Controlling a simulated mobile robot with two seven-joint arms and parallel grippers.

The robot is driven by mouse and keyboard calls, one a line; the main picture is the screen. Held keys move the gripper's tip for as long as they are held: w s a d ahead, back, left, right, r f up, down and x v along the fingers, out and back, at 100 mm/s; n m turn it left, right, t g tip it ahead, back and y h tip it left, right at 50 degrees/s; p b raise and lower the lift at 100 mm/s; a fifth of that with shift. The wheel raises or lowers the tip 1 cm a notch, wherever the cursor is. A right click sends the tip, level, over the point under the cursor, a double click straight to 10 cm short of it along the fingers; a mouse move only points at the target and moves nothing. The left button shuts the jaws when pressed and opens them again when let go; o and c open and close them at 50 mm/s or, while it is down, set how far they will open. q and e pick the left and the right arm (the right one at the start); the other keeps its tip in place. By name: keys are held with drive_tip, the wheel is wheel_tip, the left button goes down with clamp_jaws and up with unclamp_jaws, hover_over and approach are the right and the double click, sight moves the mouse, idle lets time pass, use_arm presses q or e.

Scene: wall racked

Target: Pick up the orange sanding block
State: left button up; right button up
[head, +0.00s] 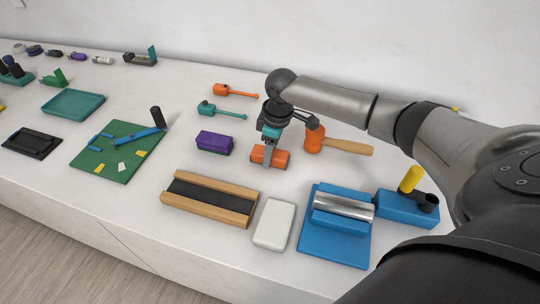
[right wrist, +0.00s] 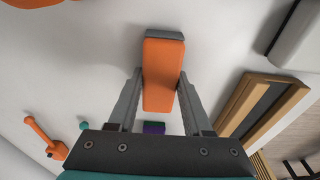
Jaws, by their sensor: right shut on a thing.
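The orange sanding block (head: 281,158) is an orange bar with a grey face at one end, near the middle of the white counter. My right gripper (head: 269,160) reaches down over it from above, with its fingers on either side of it. In the right wrist view the block (right wrist: 163,72) sits between the two fingers of the gripper (right wrist: 158,95), which are shut on it. I cannot tell whether the block is clear of the counter. My left gripper is not in view.
A purple block (head: 214,141) lies left of the sanding block, and an orange-headed mallet (head: 345,147) lies to its right. A wooden tray with a dark channel (head: 235,217), a white block (head: 274,224) and a blue fixture (head: 335,250) stand in front. A green mat (head: 90,160) lies further left.

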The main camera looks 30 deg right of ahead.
clamp_jaws()
wheel_tip(320, 180, up, 20)
drive_tip(key=p, duration=0.2)
idle(0.6)
